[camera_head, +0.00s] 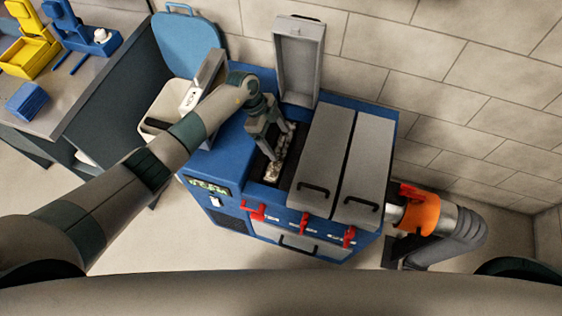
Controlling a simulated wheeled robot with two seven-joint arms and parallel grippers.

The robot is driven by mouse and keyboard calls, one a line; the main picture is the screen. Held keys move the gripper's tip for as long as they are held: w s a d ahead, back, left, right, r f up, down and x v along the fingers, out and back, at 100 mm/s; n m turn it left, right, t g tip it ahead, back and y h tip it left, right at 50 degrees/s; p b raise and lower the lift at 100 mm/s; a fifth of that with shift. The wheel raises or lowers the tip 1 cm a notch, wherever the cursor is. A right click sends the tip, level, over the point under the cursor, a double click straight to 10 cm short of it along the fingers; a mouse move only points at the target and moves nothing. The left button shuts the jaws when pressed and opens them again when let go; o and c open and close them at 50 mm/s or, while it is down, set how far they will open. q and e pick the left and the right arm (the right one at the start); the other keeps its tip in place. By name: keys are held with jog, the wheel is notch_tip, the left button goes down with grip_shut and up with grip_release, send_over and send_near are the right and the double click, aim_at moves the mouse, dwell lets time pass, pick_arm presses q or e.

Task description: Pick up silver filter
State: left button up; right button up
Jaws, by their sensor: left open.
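The silver filter (274,170) appears to be the pale, shiny piece in the open slot of the blue machine (227,161). My left gripper (274,155) reaches down into that slot, over the filter, with its jaws open. Its fingers partly cover the filter, and I cannot tell whether they touch it. My right gripper is not in view.
A grey lid (299,62) stands raised behind the slot. Two closed grey lids with black handles lie to its right. Red latches line the machine's front. An orange-collared duct (423,214) leaves its right side. A bench (62,78) stands at left.

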pick_arm(q)
jog(key=shift+x, duration=0.75)
jog(key=shift+c, duration=0.2)
jog(key=c, duration=1.9)
jog(key=shift+r, duration=0.2)
notch_tip(320, 180, up, 28)
jog(key=b, duration=0.7)
jog(key=shift+f, duration=0.1)
